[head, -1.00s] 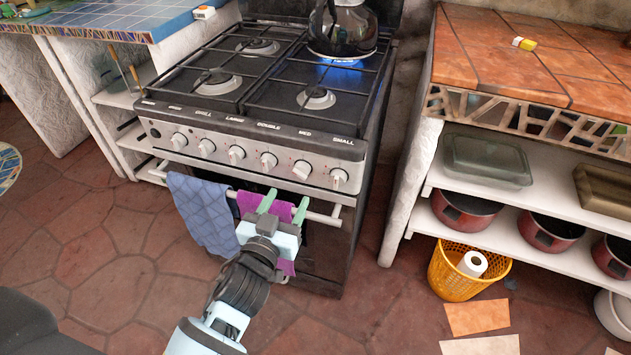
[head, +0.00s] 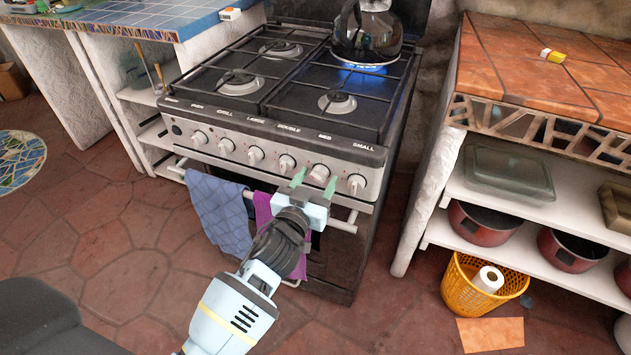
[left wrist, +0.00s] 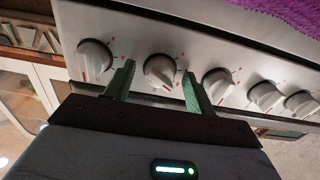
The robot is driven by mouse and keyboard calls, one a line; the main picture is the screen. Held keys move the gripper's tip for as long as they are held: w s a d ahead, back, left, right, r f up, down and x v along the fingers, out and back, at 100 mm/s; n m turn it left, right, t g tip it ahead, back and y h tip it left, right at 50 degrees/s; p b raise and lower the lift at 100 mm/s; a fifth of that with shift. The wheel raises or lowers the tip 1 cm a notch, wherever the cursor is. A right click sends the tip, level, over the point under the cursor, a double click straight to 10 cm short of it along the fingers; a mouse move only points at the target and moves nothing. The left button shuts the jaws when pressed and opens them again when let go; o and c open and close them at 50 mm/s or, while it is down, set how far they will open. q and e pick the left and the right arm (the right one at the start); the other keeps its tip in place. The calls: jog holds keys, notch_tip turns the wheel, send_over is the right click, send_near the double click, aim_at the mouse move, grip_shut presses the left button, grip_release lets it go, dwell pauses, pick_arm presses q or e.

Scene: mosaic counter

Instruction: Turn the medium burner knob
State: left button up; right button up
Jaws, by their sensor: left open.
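The medium burner knob (head: 319,173) is the white knob below the MED label on the stove's front panel, second from the right. My left gripper (head: 314,182) is open in front of it, its green fingers pointing at the panel. In the left wrist view, the medium knob (left wrist: 160,71) shows between the two finger tips (left wrist: 157,82), with space on both sides. Whether the fingers overlap the knob in depth is hard to tell. The small burner knob (head: 356,184) is just to the right. My right gripper is not in view.
A glass kettle (head: 367,35) stands over a lit blue flame at the back right burner. Blue (head: 219,210) and purple (head: 263,210) towels hang on the oven handle (head: 343,225) below the gripper. A shelf counter (head: 433,190) stands to the right.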

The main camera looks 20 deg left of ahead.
pick_arm(q)
jog(key=c, duration=1)
jog(key=shift+o, duration=0.2)
jog(key=shift+m, duration=0.4)
jog(key=shift+m+p, duration=0.4)
jog(key=shift+m, duration=0.6)
jog(key=m, duration=0.2)
jog(key=shift+m, duration=0.4)
jog(key=m+p, duration=0.1)
jog(key=m, duration=0.3)
jog(key=shift+a+m, duration=0.1)
jog(key=shift+m, duration=1)
